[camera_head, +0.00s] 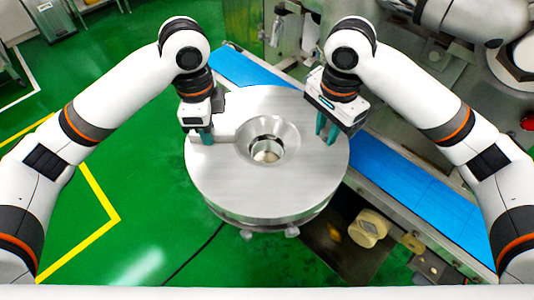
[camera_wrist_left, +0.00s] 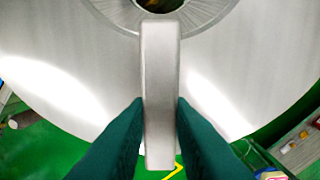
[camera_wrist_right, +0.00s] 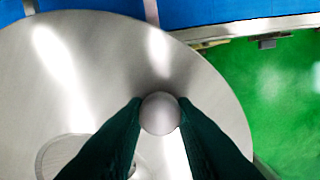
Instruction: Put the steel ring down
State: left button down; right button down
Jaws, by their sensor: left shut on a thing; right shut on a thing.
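The steel ring (camera_head: 235,190) is a wide, shiny, flat disc with a funnel-shaped opening in its middle, and it lies level in the head view. My left gripper (camera_head: 205,137) is shut on a flat bar (camera_wrist_left: 160,75) at the ring's left side; the bar runs toward the central opening. My right gripper (camera_head: 327,130) is shut on a round knob (camera_wrist_right: 160,113) at the ring's right side. The ring's surface also shows in both the left wrist view (camera_wrist_left: 60,60) and the right wrist view (camera_wrist_right: 80,60). I cannot tell whether the ring touches what is beneath it.
A blue conveyor belt (camera_head: 405,185) runs diagonally behind and to the right of the ring. A cream-coloured cylindrical part (camera_head: 368,228) sits at the lower right. Grey machinery (camera_head: 440,75) fills the upper right. Green floor (camera_head: 150,225) is open at the left.

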pick_arm(q)
jog(key=shift+f, duration=0.45)
pick_arm(e)
jog(key=shift+f, duration=0.45)
pick_arm(q)
jog(key=c, duration=1.3)
grip_release()
pick_arm(e)
jog(key=c, duration=1.2)
grip_release()
pick_arm(q)
jog(key=shift+r, duration=0.1)
pick_arm(e)
jog(key=shift+r, duration=0.1)
pick_arm(q)
notch_tip(320, 180, up, 12)
pick_arm(e)
notch_tip(320, 180, up, 12)
jog(key=shift+f, duration=0.1)
pick_arm(q)
jog(key=shift+s, duration=0.1)
pick_arm(e)
jog(key=shift+s, duration=0.1)
